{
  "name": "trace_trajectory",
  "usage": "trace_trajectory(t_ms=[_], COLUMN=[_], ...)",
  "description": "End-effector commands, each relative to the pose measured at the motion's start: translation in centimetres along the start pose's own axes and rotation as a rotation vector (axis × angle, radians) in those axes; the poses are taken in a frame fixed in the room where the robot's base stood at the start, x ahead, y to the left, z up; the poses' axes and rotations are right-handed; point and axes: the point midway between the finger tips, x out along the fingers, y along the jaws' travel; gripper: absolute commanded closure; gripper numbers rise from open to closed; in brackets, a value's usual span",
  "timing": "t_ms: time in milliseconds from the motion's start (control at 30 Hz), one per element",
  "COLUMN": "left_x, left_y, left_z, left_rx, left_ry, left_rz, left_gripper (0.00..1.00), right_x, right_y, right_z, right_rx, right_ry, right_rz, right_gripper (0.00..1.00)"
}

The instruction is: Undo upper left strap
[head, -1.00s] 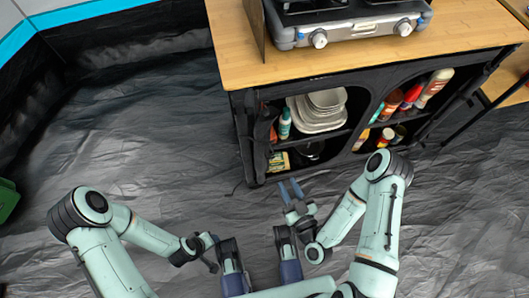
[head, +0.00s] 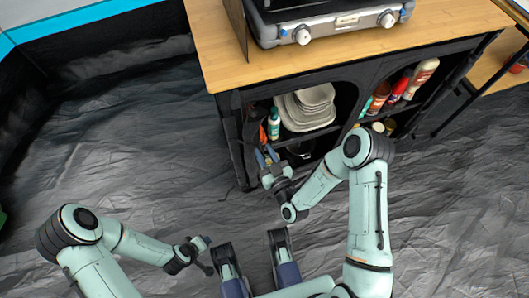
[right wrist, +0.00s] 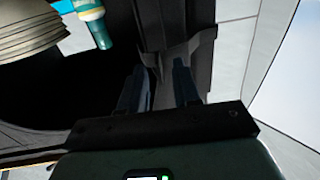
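The kitchen cabinet (head: 233,145) is black with a wooden top and open arched shelves. My right gripper (head: 266,156) is at the front of its left opening, near the left front post. In the right wrist view the right gripper (right wrist: 160,88) has its two fingers apart. A dark grey upright part of the cabinet (right wrist: 166,40) shows beyond and between them. I cannot tell whether they touch it.
Stacked pale dishes (head: 308,106) and a green-and-white bottle (head: 274,124) stand inside the left opening, close to my right gripper. Several bottles (head: 402,86) stand in the right opening. A gas stove (head: 330,20) is on top. The floor to the left is clear.

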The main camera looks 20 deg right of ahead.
Motion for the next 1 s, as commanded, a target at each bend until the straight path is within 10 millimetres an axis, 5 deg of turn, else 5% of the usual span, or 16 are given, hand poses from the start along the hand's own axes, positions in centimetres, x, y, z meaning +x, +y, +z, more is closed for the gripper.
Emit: trace_trajectory(t_ms=[300, 433, 1000], left_x=[0.04, 0.04, 0.04], left_y=[-0.02, -0.01, -0.01], left_z=[-0.14, -0.13, -0.1], left_rx=[0.0, 0.0, 0.0], left_ry=[0.004, 0.004, 0.003], left_rz=[0.0, 0.0, 0.0], left_gripper=[0.54, 0.54, 0.54], right_x=[0.37, 0.35, 0.36], right_y=[0.01, 0.01, 0.0], right_z=[-0.04, -0.03, -0.01], right_rx=[0.0, 0.0, -0.001], right_ry=[0.001, 0.0, 0.0], right_rz=[0.0, 0.0, 0.0], right_gripper=[0.68, 1.0, 1.0])
